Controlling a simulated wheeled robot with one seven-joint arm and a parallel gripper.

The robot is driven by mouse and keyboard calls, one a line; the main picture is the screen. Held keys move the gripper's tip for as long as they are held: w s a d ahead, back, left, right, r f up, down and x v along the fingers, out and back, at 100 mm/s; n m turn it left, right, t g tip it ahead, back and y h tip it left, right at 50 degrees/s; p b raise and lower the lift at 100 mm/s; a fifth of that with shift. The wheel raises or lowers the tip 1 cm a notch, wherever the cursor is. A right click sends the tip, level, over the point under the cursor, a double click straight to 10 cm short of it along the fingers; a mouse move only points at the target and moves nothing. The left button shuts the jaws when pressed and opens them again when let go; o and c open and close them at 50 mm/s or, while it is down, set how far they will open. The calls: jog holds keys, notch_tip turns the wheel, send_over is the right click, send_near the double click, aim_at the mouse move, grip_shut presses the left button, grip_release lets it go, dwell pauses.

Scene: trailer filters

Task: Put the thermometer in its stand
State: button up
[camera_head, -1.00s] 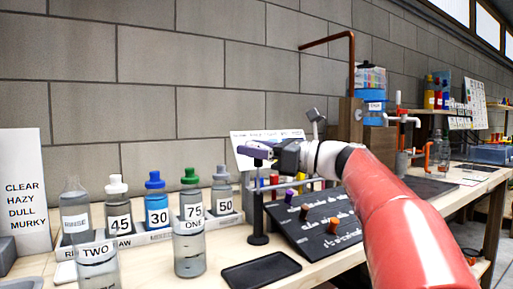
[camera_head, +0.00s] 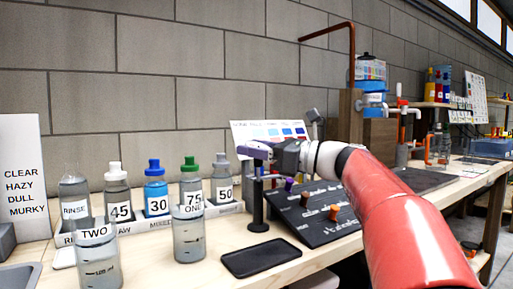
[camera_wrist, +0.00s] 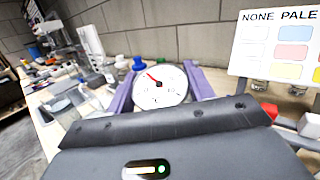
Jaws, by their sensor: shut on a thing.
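My gripper (camera_head: 256,150) has purple fingers and reaches from the right, above the bench. In the wrist view, its fingers (camera_wrist: 158,88) are shut on the thermometer (camera_wrist: 160,87), a round white dial with a red needle. The dial faces the wrist camera; its stem is hidden behind it. In the head view the dial is hard to make out between the fingers. The stand (camera_head: 258,205), a slim black post on a round base, is upright on the bench directly below the gripper in the picture. I cannot tell whether the thermometer touches it.
Labelled bottles (camera_head: 156,197) stand in a white rack to the left, with jars ONE (camera_head: 189,238) and TWO (camera_head: 98,257) in front. A black tray (camera_head: 261,258) lies before the stand. A dark sloped board (camera_head: 318,217) and a colour card (camera_head: 272,132) are close by.

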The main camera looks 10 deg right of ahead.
dwell(0.3)
jog(key=o, duration=1.1)
jog(key=shift+o, duration=0.2)
jog(key=shift+d, duration=0.1)
jog(key=r+v, duration=0.1)
jog(key=v, duration=0.6)
jog(key=shift+s+d+f, duration=0.25)
jog(key=shift+f, duration=0.3)
